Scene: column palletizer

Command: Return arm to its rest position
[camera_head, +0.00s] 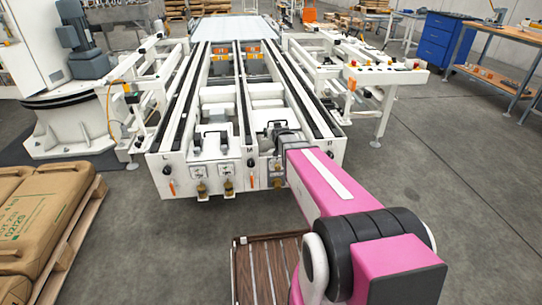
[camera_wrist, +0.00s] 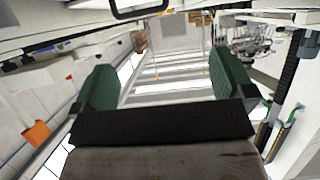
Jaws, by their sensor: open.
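My pink and black arm (camera_head: 318,185) reaches from the lower right of the head view out to the front end of the white conveyor frame (camera_head: 205,180). My gripper is at its far end, over the right part of the frame's front; the head view does not show its fingers clearly. In the wrist view, my gripper (camera_wrist: 163,80) is open, with two green pads wide apart and nothing between them. Pale rails or rollers (camera_wrist: 175,72) show beyond the pads.
Brown sacks (camera_head: 45,215) lie on a pallet at the left. A slatted brown wooden surface (camera_head: 262,270) is below my arm. A control panel (camera_head: 385,75) stands right of the conveyor, with a blue drawer cabinet (camera_head: 440,40) behind. Grey floor is clear at the right.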

